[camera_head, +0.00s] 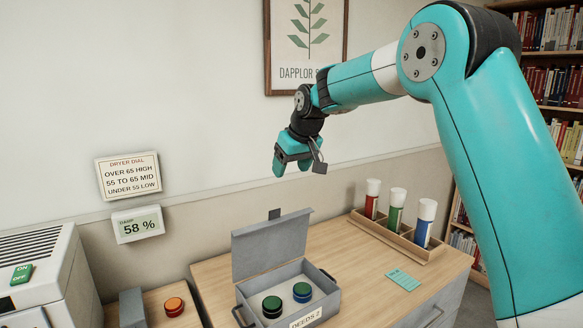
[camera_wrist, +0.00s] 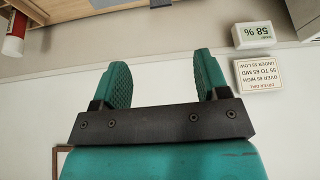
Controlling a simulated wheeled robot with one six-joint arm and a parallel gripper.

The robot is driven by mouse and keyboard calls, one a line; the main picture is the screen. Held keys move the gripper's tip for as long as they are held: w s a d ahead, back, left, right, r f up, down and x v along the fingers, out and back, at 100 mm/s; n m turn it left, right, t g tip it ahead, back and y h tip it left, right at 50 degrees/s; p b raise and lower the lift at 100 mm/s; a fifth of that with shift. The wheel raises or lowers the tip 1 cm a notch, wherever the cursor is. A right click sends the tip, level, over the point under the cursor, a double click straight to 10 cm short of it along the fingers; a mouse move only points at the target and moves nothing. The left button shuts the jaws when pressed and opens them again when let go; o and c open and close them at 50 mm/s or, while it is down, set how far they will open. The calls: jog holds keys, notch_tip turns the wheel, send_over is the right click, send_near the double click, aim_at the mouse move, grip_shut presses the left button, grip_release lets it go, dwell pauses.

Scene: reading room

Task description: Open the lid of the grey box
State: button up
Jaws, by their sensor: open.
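The grey box (camera_head: 324,309) stands on the wooden cabinet top, with a label on its front and a handle at each side. Its lid (camera_head: 272,248) stands up at the back, so the box is open.
A wooden rack (camera_head: 395,238) with red, green and blue tubes stands behind right of the box. A teal card (camera_head: 403,279) lies on the cabinet top (camera_head: 365,290). At left are an orange button (camera_head: 174,306), a white machine (camera_head: 48,270) and a wall display (camera_head: 138,225) reading 58 %.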

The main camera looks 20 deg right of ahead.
jog(key=shift+f, duration=0.1)
jog(key=shift+c, duration=1.3)
jog(key=f+b, duration=0.1)
jog(key=f, duration=0.2)
jog(key=a+f+t+y+b, duration=0.1)
jog(key=f+b, duration=0.1)
jog(key=a+f+y+b, duration=0.1)
jog(key=f+b, duration=0.1)
jog(key=f, duration=0.1)
jog(key=shift+w+f+t, duration=0.1)
jog(key=shift+f+t, duration=0.2)
grip_shut()
jog(key=m+t+b, duration=1.3)
jog(key=m+b, duration=0.2)
jog(key=m, duration=0.3)
send_near(274, 214)
jog(key=p+x, duration=0.2)
jog(key=p, duration=0.1)
jog(key=p+x, duration=0.2)
jog(key=p, duration=0.2)
jog(key=p+x, duration=0.2)
jog(key=p, duration=0.2)
jog(key=shift+r, duration=0.4)
jog(key=shift+w+a+f+p, duration=0.1)
jog(key=shift+w+f+p, duration=0.1)
jog(key=shift+w+p, duration=0.5)
